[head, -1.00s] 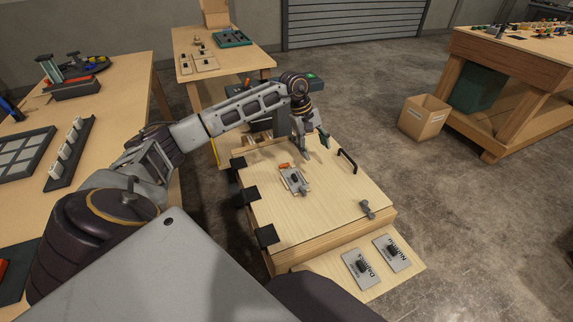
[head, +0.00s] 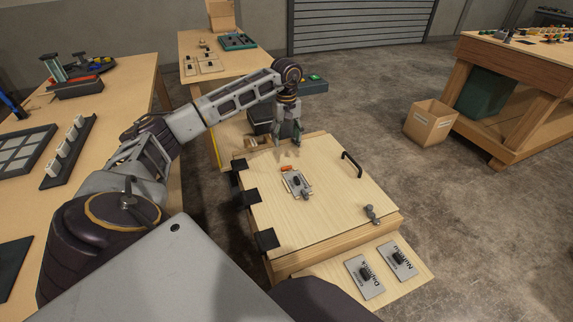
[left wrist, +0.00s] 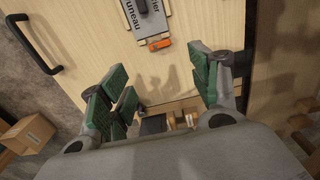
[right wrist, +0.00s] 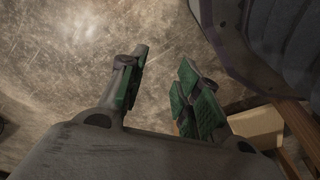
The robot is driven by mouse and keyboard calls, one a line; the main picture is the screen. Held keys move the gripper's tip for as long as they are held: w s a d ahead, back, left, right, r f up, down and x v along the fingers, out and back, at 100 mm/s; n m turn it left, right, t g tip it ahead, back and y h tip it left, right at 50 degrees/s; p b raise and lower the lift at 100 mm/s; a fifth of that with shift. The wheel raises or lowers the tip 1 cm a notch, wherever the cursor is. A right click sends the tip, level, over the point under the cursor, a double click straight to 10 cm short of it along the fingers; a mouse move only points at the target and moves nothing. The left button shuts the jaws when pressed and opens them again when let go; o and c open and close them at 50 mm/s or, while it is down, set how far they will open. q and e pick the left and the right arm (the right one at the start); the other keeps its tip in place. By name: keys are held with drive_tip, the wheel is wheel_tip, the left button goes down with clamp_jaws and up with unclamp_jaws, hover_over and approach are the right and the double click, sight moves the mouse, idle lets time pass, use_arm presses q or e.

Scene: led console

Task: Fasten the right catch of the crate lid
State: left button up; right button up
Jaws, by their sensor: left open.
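The crate is a light wooden box with a closed lid (head: 320,205), hinged in black along its left side in the head view. A small grey catch (head: 371,213) sits at the lid's right front edge; whether it is fastened is too small to tell. My left gripper (head: 286,141) is open and empty, pointing down above the lid's far edge, well away from that catch. In the left wrist view its fingers (left wrist: 165,88) are spread over the bare lid. My right gripper (right wrist: 160,85) is open and empty above the bare floor, outside the head view.
A black handle (head: 351,164) stands up on the lid's right edge. A grey plate with a knob and an orange tab (head: 298,184) lies mid-lid. Two labelled plates (head: 365,277) sit on a front ledge. A cardboard box (head: 430,123) stands on open floor to the right.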

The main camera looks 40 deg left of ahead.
sight(286, 167)
use_arm(q)
wheel_tip(286, 167, down, 12)
drive_tip(key=shift+f+b, duration=0.1)
drive_tip(key=shift+b, duration=0.7)
drive_tip(key=shift+f, duration=0.6)
use_arm(e)
drive_tip(key=shift+g, duration=0.3)
drive_tip(key=r, duration=0.1)
drive_tip(key=a+r, duration=0.1)
drive_tip(key=r, duration=0.3)
drive_tip(key=shift+w+a+r, duration=0.2)
drive_tip(key=shift+w+a, duration=0.1)
drive_tip(key=shift+w, duration=0.1)
